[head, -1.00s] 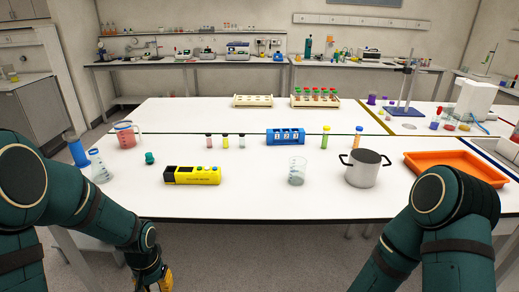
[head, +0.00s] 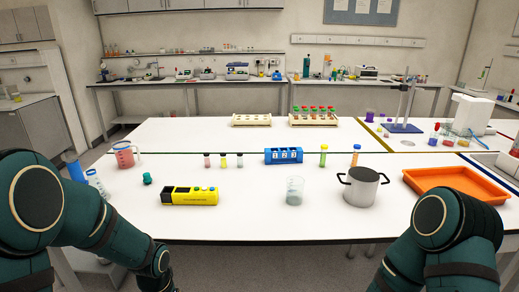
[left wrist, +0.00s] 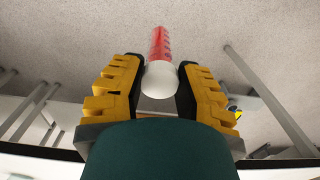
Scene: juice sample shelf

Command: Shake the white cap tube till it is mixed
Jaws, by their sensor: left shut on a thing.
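The white cap tube shows in the left wrist view, with a round white cap (left wrist: 158,80) and a red body (left wrist: 160,46) pointing away from the camera. My left gripper (left wrist: 158,84) is shut on the tube at its cap, with a yellow and black finger on each side. The floor and table legs lie behind the tube. In the head view my left arm comes in at the lower left, and its gripper and the tube are out of the picture. My right arm is at the lower right, and its gripper is out of view.
The white table holds a yellow device (head: 190,196), a beaker (head: 294,191), a pot (head: 361,187), an orange tray (head: 455,186), a blue block (head: 284,156), small bottles and two tube racks (head: 313,117). The front middle of the table is mostly clear.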

